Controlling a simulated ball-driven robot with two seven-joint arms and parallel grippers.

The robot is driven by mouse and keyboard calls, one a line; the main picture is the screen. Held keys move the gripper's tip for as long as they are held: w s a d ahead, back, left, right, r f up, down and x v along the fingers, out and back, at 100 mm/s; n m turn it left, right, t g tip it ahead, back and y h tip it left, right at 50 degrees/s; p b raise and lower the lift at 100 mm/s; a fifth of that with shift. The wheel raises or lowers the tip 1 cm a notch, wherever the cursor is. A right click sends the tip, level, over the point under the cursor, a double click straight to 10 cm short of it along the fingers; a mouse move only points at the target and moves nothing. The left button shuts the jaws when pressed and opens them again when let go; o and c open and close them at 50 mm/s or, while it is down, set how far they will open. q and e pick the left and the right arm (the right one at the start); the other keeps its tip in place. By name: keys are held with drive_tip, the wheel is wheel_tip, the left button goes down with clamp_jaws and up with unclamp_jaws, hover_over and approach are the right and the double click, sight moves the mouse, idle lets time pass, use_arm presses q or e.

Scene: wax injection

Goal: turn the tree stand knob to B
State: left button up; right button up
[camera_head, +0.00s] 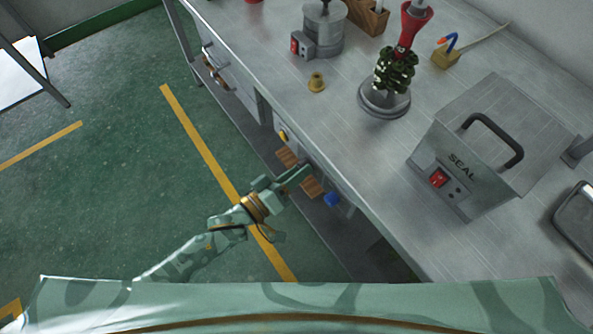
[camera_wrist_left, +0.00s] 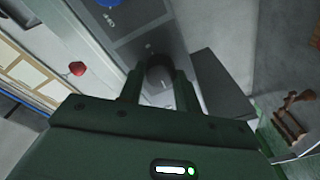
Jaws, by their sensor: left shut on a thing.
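The tree stand (camera_head: 383,103) is a round metal base on the bench, holding a dark green wax tree (camera_head: 396,72) with a red top. My left gripper (camera_head: 304,172) reaches the front panel below the bench edge. In the left wrist view my left gripper (camera_wrist_left: 157,84) is shut on a dark round knob (camera_wrist_left: 159,66) on a grey panel. The fingers stand on either side of the knob. My right gripper is not in view.
A blue knob (camera_head: 332,199) sits right of my left gripper, and a yellow one (camera_head: 283,135) is to its upper left. The metal SEAL box (camera_head: 487,147) stands on the bench (camera_head: 340,130) at right. The green floor (camera_head: 110,180) at left is clear.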

use_arm(q)
drive_tip(key=shift+w+a+f+n+g+h+b, duration=0.1)
drive_tip(key=shift+n+g+h+b, duration=0.5)
drive_tip(key=shift+n, duration=5.2)
drive_tip(key=shift+a+r+n+g+h+b, duration=0.15)
drive_tip(key=shift+n+g+b, duration=0.5)
drive_tip(key=shift+n, duration=5.15)
drive_tip(key=shift+w+d+f+n+g+h+b, duration=0.25)
drive_tip(key=shift+n+b, duration=0.75)
drive_tip(key=shift+n, duration=4.8)
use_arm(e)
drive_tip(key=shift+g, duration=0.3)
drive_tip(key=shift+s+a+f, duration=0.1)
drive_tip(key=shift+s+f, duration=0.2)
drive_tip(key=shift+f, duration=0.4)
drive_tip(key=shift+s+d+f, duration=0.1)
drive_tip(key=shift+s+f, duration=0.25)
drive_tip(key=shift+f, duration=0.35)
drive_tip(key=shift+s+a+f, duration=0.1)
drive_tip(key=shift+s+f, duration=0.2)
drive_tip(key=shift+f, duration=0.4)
use_arm(q)
drive_tip(key=shift+s+a+r, duration=0.1)
drive_tip(key=shift+s+a, duration=0.1)
drive_tip(key=o, duration=1)
drive_tip(key=shift+r, duration=0.1)
